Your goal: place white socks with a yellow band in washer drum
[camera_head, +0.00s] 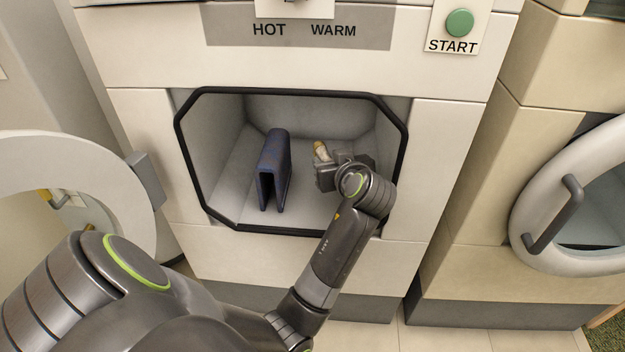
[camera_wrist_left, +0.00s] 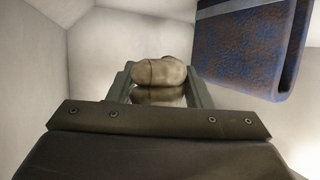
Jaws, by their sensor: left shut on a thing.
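The washer drum (camera_head: 225,187) is an open grey cavity with a black eight-sided rim in the head view. My left gripper (camera_head: 324,160) is inside the drum, in its right half. It is shut on a small whitish and tan bundle, seemingly the socks (camera_head: 320,150). The bundle also shows between the fingers in the left wrist view (camera_wrist_left: 160,72), where it looks beige. I cannot make out a yellow band clearly. Whether the bundle touches the drum floor cannot be told. My right gripper is not in view.
A folded dark blue and brown cloth (camera_head: 273,168) stands in the drum, left of my left gripper. The washer's round door (camera_head: 110,185) hangs open at left. A START button (camera_head: 459,23) is above. Another washer with a round door (camera_head: 572,200) stands at right.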

